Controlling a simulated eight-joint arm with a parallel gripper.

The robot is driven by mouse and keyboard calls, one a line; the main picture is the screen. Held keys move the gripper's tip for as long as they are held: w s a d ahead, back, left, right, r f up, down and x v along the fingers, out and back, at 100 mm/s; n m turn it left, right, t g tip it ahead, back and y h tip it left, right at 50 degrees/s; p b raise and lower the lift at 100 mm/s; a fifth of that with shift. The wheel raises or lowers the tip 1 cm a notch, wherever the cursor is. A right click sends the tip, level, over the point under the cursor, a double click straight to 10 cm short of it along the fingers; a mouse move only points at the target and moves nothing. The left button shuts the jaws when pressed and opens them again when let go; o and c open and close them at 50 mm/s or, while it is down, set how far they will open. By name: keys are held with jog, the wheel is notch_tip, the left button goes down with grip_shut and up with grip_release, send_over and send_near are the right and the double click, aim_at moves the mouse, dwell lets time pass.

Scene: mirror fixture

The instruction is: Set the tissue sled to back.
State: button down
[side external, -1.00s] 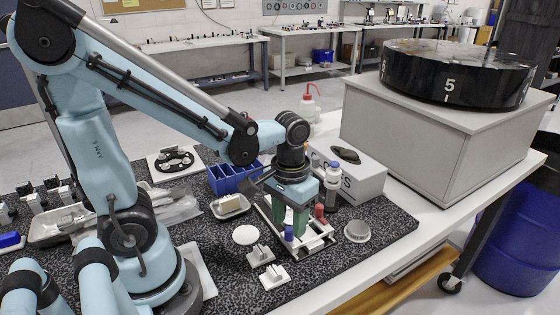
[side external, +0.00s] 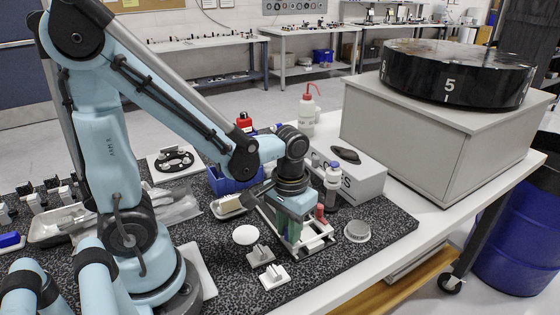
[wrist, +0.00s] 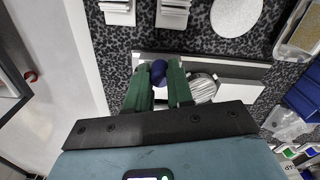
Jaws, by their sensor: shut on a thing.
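A pale rail fixture (side external: 318,243) lies on the speckled mat, with open slots along its frame. My gripper (side external: 290,238) is down over its near left part, with green fingers pointing down. In the wrist view my gripper (wrist: 157,82) has its fingertips on both sides of a dark blue knob (wrist: 158,70) and is shut on it. The knob appears to belong to the tissue sled; the sled's body is mostly hidden under the fingers. A red knob (side external: 320,211) stands on the fixture just right of my gripper. I cannot tell the sled's exact place along the rails.
Two pale blocks (side external: 260,254) (side external: 274,276) and a white disc (side external: 246,235) lie left of the fixture. A round metal piece (side external: 357,231) lies right.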

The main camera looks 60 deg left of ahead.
jog(key=a, duration=1.3)
jog(key=shift+a, duration=0.35)
jog(key=c, duration=1.2)
grip_release()
jog(key=shift+o, duration=1)
jog(key=shift+d, duration=0.1)
notch_tip(320, 180, up, 12)
jog(key=shift+d, duration=0.1)
